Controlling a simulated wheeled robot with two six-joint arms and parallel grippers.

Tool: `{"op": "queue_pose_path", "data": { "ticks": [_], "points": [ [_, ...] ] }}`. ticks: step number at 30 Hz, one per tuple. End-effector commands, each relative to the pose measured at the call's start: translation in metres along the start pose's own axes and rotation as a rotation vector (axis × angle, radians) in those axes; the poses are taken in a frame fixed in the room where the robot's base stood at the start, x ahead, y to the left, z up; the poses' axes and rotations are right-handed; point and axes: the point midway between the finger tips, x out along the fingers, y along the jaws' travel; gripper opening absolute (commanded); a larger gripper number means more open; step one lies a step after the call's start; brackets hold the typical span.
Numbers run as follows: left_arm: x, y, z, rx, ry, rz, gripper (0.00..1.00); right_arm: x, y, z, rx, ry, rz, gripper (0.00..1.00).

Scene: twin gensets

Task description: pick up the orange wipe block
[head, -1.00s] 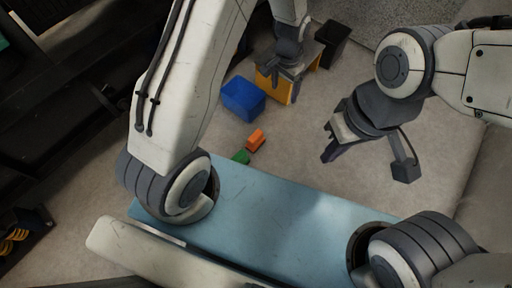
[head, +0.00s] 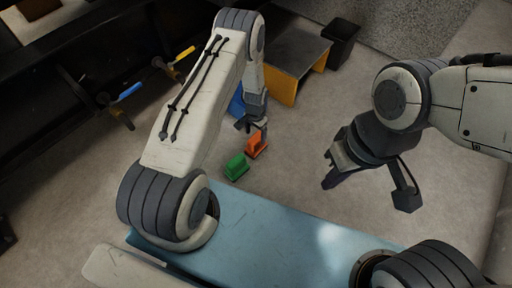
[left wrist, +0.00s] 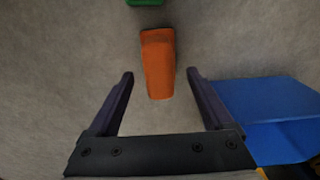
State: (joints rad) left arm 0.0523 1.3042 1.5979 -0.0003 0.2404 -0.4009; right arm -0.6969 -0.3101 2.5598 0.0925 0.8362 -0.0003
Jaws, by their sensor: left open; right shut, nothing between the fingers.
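No contact with the block is visible. My right gripper (head: 328,170) is shut and empty, off to the right.
The green block (head: 237,166) is close to the orange one. A blue box (head: 237,104) is partly hidden behind my left arm; it is right of the fingers in the left wrist view (left wrist: 265,112). A yellow-sided table (head: 283,86) and a black bin (head: 341,42) stand behind.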

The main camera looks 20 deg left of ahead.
Motion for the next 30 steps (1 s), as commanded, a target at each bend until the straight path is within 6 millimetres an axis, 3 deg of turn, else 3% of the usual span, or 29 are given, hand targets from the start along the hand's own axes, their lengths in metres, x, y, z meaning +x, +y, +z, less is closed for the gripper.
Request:
{"op": "queue_pose_path", "data": {
  "ticks": [15,23,24,26,30],
  "points": [
    [0.056,0.001,-0.002,0.000,0.000,0.000,0.85,0.048,0.003,0.003,0.000,0.000,0.000,0.00],
    [0.057,0.001,-0.002,0.000,0.001,-0.001,0.85,0.047,0.003,0.003,0.000,0.000,0.000,0.00],
    [0.057,0.001,-0.002,0.000,0.001,0.000,0.81,0.047,0.003,0.003,0.000,0.000,0.000,0.00],
    [0.057,0.001,-0.002,0.000,0.001,0.000,0.58,0.047,0.003,0.003,0.000,0.000,0.000,0.00],
    [0.057,0.001,-0.002,0.000,0.001,0.000,0.05,0.047,0.003,0.003,0.000,0.000,0.000,0.00]
  ]
}}
